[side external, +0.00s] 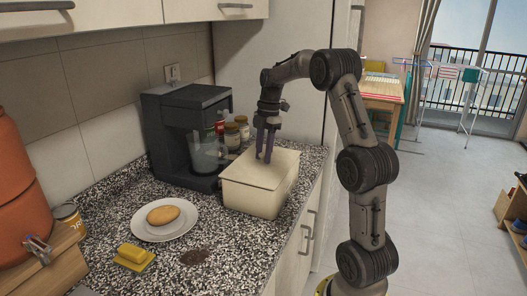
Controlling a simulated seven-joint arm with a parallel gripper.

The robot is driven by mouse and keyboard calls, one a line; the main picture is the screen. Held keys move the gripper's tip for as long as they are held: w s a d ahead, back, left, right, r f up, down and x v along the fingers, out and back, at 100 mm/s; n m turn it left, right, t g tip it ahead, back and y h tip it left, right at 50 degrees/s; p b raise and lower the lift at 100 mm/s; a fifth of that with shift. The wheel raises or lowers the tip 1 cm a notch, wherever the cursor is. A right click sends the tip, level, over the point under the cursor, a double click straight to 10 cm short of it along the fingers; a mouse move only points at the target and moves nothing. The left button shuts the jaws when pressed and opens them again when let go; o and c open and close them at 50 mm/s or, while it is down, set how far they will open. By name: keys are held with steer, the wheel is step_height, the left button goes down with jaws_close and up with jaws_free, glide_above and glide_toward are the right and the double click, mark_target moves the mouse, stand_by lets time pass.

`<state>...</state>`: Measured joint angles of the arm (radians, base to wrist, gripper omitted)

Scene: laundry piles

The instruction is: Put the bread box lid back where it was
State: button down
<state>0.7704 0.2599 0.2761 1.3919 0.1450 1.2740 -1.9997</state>
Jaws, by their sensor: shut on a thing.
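The cream bread box (252,201) stands on the speckled counter, close to its right front edge. Its flat cream lid (245,173) lies over the top of the box, roughly lined up with it. From this view I cannot tell whether it touches the rim all round. My gripper (264,159) points down from above at the middle of the lid. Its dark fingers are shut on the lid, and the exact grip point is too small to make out.
A dark coffee machine (180,130) stands close behind the box, with several jars (237,131) beside it. A plate (146,231) with a bread roll (163,215), a yellow sponge (134,257) and a brown spill (194,257) are on the counter at left.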

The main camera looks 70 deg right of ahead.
steer(key=c, duration=0.6)
jaws_free()
steer(key=shift+r, duration=0.1)
step_height(320, 180, up, 12)
steer(key=d, duration=0.2)
steer(key=s+a+r+m+h, duration=0.1)
steer(key=a+r+m, duration=0.2)
steer(key=a, duration=0.7)
steer(key=s+a+f+m+t, duration=0.1)
steer(key=s+a+f+m, duration=0.2)
steer(key=s+a, duration=0.2)
steer(key=s+a+f+m+t, duration=0.2)
steer(key=s+a+f+m, duration=0.2)
steer(key=a, duration=0.4)
steer(key=s+a+f+m+t, duration=0.2)
steer(key=s+a+f+m, duration=0.1)
steer(key=s+a, duration=0.4)
steer(key=shift+a+f+m+h, duration=0.1)
steer(key=shift+f+m+h, duration=0.2)
steer(key=shift+f, duration=0.25)
